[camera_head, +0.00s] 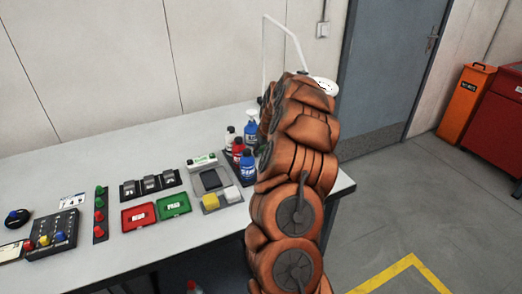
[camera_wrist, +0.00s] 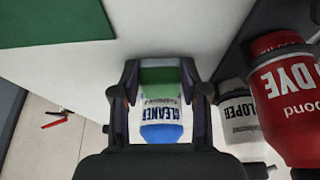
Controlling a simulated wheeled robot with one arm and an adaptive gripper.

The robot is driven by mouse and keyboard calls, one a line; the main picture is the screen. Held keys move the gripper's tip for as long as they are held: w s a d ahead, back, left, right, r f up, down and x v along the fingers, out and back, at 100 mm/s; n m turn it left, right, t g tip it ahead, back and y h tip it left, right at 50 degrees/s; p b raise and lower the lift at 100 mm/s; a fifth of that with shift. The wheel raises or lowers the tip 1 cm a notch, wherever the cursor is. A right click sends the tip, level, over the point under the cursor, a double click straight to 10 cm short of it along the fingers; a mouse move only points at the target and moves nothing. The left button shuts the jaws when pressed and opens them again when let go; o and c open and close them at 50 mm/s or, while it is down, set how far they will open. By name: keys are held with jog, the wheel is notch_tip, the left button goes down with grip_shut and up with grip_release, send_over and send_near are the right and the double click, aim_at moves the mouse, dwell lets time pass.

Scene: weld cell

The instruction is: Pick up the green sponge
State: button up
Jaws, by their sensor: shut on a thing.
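The green sponge (camera_wrist: 160,76) is between the fingertips of my gripper (camera_wrist: 160,72) in the wrist view, and the gripper is shut on it. Only a narrow green face with a paler band shows. A cleaner bottle (camera_wrist: 160,115) with a white label and blue part appears just below it between the fingers; how far apart they are I cannot tell. In the head view my orange arm hides the gripper and the sponge.
A red dye bottle (camera_wrist: 290,95) and a white developer bottle (camera_wrist: 238,115) stand close to the right of the fingers. The grey table (camera_head: 100,165) holds red and green trays (camera_head: 174,205), switches and a control box. A green flat surface (camera_wrist: 50,20) shows at upper left.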

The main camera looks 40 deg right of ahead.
aim_at(263, 149)
jog(key=shift+r+b, duration=0.8)
jog(key=shift+r, duration=0.8)
jog(key=shift+s+r, duration=0.15)
jog(key=s+a+b, duration=0.1)
jog(key=s+a, duration=0.1)
jog(key=s, duration=0.3)
jog(key=s+a+b, duration=0.2)
jog(key=s, duration=0.4)
jog(key=s+a+b, duration=0.2)
jog(key=s, duration=0.3)
jog(key=shift+s, duration=0.35)
